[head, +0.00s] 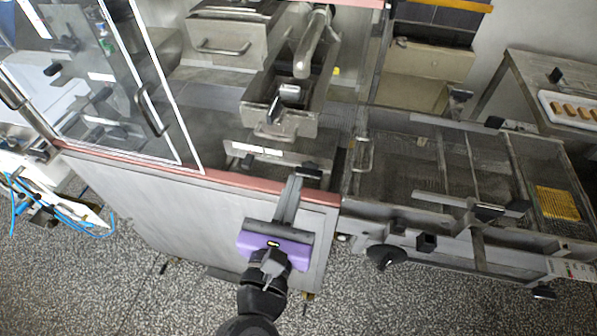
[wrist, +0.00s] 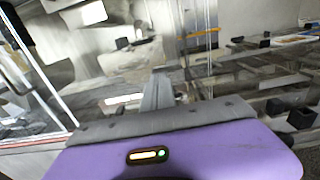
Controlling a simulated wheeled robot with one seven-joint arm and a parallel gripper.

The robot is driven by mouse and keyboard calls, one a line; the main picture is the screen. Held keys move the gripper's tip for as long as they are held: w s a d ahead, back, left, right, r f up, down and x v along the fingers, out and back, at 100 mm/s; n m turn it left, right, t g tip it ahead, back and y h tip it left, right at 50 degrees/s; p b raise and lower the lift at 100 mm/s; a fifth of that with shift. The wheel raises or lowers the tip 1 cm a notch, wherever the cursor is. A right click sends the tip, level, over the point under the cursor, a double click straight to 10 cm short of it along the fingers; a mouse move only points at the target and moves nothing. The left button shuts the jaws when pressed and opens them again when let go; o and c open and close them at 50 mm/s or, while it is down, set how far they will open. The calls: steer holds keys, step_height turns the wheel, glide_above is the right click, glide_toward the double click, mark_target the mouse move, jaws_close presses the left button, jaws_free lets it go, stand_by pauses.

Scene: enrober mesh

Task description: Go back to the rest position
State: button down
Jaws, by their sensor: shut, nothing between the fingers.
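My gripper (head: 293,184) has a purple body with a dark grey front edge and slim grey fingers. In the head view it is at the lower middle, in front of the grey cabinet panel (head: 150,215) of the machine, with the fingertips near its red-brown top edge. In the wrist view the fingers (wrist: 158,80) are together, pointing ahead, with nothing held. I cannot tell whether the fingertips touch the machine.
A steel trough (head: 262,118) stands beyond the fingertips. A framed mesh conveyor (head: 400,185) with bars and black knobs extends right. A glass door (head: 125,80) stands open at left. A white tray (head: 552,108) holds brown pieces. The speckled floor is open below.

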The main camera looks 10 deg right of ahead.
steer(key=shift+v, duration=1.05)
